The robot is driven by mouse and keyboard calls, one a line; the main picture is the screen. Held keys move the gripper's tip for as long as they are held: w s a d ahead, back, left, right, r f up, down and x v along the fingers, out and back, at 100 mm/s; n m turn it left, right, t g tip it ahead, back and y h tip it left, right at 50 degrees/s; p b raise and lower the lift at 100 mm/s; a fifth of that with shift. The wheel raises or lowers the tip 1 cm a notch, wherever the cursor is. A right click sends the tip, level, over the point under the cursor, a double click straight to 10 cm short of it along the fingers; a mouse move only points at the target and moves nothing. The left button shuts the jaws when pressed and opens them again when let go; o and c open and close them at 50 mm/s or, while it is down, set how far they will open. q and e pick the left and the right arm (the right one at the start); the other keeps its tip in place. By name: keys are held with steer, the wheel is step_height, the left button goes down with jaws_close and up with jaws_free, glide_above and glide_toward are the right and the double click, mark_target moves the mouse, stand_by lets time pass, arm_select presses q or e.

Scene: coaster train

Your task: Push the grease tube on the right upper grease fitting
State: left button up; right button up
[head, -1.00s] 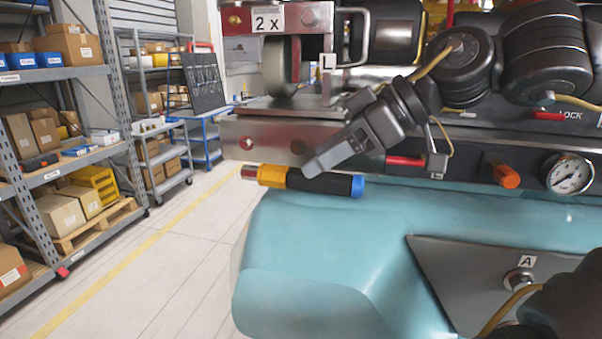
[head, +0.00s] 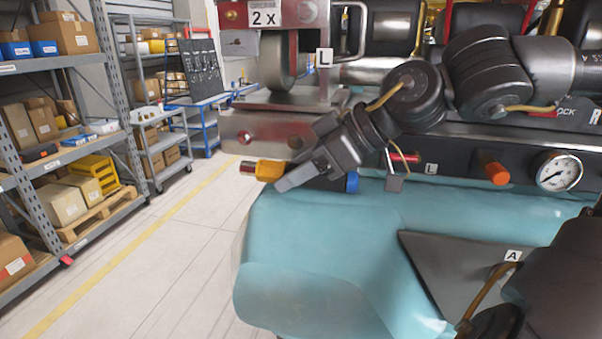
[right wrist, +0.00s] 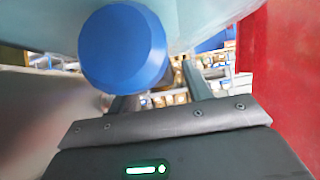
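The grease tube has a yellow nose (head: 270,172), a dark middle and a blue end cap (head: 352,182). It lies roughly level below the grey metal beam, its nose to the left. My right gripper (head: 286,182) reaches down-left in front of the tube in the head view and covers much of its dark middle. In the right wrist view the blue cap (right wrist: 124,48) is large and near the camera. I cannot make out the right upper grease fitting. My left gripper is not in view.
The metal beam (head: 262,132) and a bracket marked "2 x" (head: 268,14) stand just above. A teal cover (head: 320,255) bulges below. A pressure gauge (head: 558,171) and an orange knob (head: 495,173) are at right. Shelving (head: 60,165) stands left, with open floor between.

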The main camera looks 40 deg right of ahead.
jaws_close()
steer(key=shift+w+r, duration=0.1)
steer(key=shift+r, duration=0.6)
steer(key=s+a+r+b, duration=0.2)
steer(key=s+r+b, duration=0.4)
steer(key=s+r, duration=0.5)
steer(key=s, duration=0.2)
steer(key=shift+s+a+r, duration=0.35)
steer(key=shift+s, duration=0.05)
